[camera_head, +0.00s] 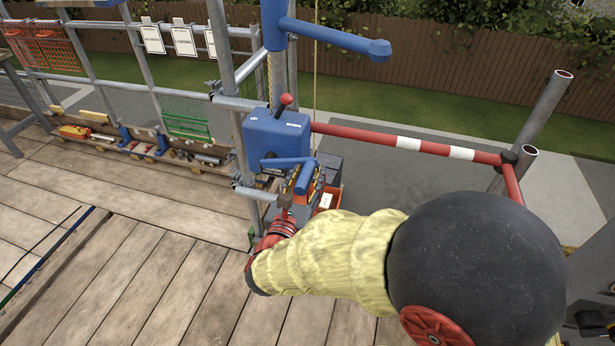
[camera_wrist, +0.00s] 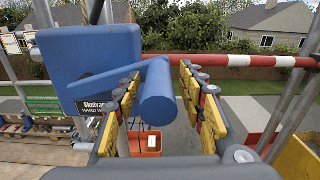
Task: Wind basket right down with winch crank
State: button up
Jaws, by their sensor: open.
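The blue winch (camera_head: 277,137) is fixed to a scaffold pole, and its housing (camera_wrist: 92,60) fills the upper left of the wrist view. Its blue crank arm (camera_head: 283,163) runs to the right and ends in a thick blue grip (camera_wrist: 158,97). My gripper (camera_head: 297,181) is at the crank. In the wrist view my gripper (camera_wrist: 160,78) is open, with one yellow-padded finger on each side of the grip and gaps visible. An orange basket (camera_wrist: 147,138) with a white item in it hangs or stands below, beyond the crank; it also shows in the head view (camera_head: 333,195).
A red-and-white guard rail (camera_head: 405,143) runs right from the winch. A blue hoist arm (camera_head: 335,38) reaches out above with a rope (camera_head: 316,80). Scaffold poles (camera_head: 535,115) stand at right. Tools lie along the platform edge at left. The plank deck (camera_head: 130,245) is mostly clear.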

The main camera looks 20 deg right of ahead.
jog(key=shift+c, duration=0.2)
grip_shut()
dwell(0.3)
dwell(0.4)
